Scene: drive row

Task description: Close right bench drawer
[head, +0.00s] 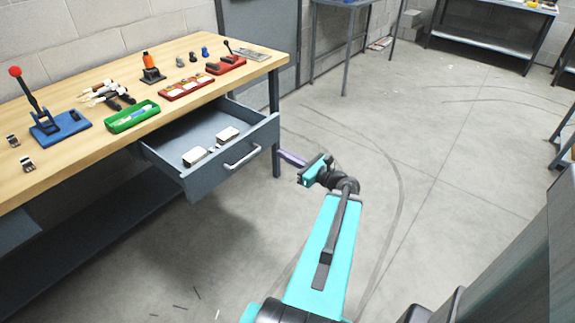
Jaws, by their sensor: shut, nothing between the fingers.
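The right bench drawer (208,165) is grey and stands pulled out under the wooden bench top (100,95). Its silver bar handle (243,158) is on the front face. Two small whitish blocks (228,134) lie inside it. My gripper (291,158) is in front of the drawer, just right of the front's right end in the picture, and looks apart from the handle. The gripper is shut and empty. Its fingertips are small and partly hidden by the teal wrist part, so whether they touch the drawer front cannot be told.
The bench top carries a green tray (132,118), red trays (187,88) and a red-knobbed lever tool (45,120). A bench leg (275,120) stands beside the drawer. Open concrete floor (430,200) lies to the right. A grey cabinet (530,260) is at lower right.

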